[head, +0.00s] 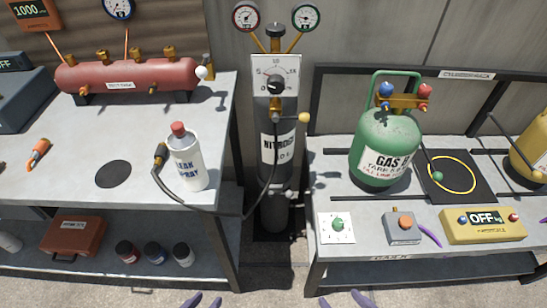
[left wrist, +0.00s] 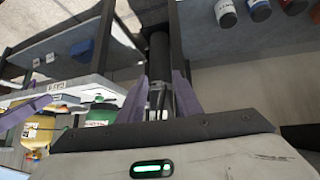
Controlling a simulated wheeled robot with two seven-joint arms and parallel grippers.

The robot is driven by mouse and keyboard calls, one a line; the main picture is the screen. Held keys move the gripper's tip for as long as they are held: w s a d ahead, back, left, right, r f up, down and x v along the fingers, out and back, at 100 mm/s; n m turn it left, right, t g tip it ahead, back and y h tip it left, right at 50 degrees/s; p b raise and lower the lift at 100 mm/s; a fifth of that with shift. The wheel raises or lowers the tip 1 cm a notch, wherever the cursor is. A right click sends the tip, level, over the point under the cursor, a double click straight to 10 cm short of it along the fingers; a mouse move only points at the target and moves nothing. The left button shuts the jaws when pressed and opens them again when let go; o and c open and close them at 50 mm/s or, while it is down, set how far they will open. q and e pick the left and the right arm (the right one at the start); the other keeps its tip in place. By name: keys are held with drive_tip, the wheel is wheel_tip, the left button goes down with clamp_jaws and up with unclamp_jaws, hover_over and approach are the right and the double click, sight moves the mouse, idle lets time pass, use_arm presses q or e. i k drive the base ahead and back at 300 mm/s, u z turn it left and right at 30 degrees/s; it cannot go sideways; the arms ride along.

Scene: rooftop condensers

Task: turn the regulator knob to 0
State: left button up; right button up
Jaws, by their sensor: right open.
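The regulator knob (head: 275,85) is a small dark knob on a white dial plate (head: 264,65) with printed marks, at the top of the nitrogen cylinder (head: 268,118). The knob's exact setting is too small to read. My left gripper (head: 203,302) shows only its purple fingertips at the bottom edge of the head view, well below the knob. In the left wrist view its fingers (left wrist: 160,98) are apart with nothing held. My right gripper (head: 343,300) shows its fingertips at the bottom edge, open and empty. Neither gripper touches the knob.
Two gauges (head: 246,16) stand above the dial. A hose runs from the cylinder to the left bench beside a leak spray bottle (head: 188,158). A green gas tank (head: 385,145) and a yellow scale display (head: 484,225) are on the right bench. The gap between benches holds the cylinder.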

sight(275, 83)
drive_tip(key=k, duration=1.15)
drive_tip(key=u, duration=1.05)
drive_tip(key=i, duration=1.35)
drive_tip(key=z, duration=0.6)
